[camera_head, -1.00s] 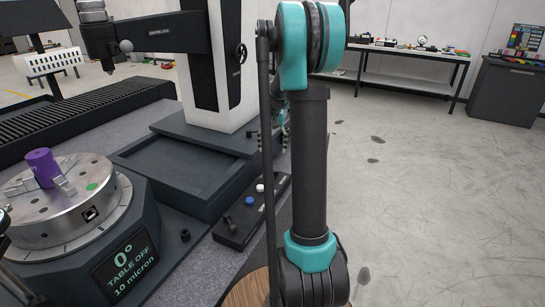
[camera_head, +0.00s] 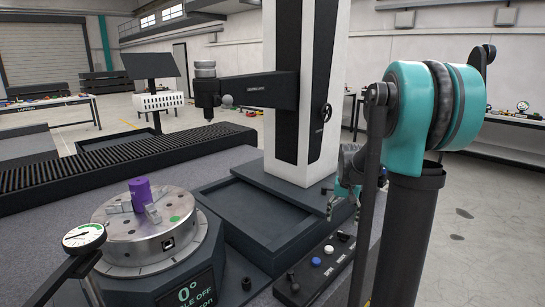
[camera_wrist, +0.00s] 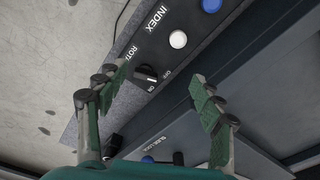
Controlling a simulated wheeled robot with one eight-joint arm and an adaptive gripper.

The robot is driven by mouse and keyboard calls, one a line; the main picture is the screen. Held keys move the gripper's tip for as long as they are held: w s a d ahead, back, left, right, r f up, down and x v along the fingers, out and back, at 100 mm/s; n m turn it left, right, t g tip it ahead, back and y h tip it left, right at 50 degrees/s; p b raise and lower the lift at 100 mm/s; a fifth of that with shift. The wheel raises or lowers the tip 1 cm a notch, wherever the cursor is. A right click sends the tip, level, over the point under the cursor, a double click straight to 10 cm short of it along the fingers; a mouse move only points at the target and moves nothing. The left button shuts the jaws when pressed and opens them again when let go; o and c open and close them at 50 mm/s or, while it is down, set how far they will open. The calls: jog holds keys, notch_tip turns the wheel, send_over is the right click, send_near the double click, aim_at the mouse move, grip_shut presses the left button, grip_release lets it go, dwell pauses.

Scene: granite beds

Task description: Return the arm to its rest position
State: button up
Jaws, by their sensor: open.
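My teal and black arm (camera_head: 410,200) stands folded at the right of the head view. My gripper (camera_head: 334,203) shows partly behind the arm link, near the granite machine's column. In the wrist view my gripper (camera_wrist: 153,90) has its two green-padded fingers wide apart with nothing between them. Below the fingers is the black control panel (camera_wrist: 204,50) with a rotary knob (camera_wrist: 146,77), a white button (camera_wrist: 178,39) and a blue button (camera_wrist: 211,4).
A purple cylinder (camera_head: 140,194) stands in the chuck of the rotary table (camera_head: 150,250). A dial gauge (camera_head: 83,237) is at the lower left. The white column (camera_head: 340,90) rises close behind my gripper. Open floor lies at the right.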

jog(key=s+a+f+n+t, duration=0.1)
jog(key=s+a+f, duration=0.1)
jog(key=s, duration=0.5)
jog(key=s+a+f+n+t, duration=0.1)
jog(key=s+a+f, duration=0.2)
jog(key=s, duration=0.5)
jog(key=s+a+f+n+t, duration=0.1)
jog(key=s+a+f, duration=0.1)
jog(key=s, duration=0.5)
jog(key=shift+s+a+f+n, duration=0.25)
jog(key=shift+s+f+n, duration=0.05)
jog(key=shift+f, duration=0.15)
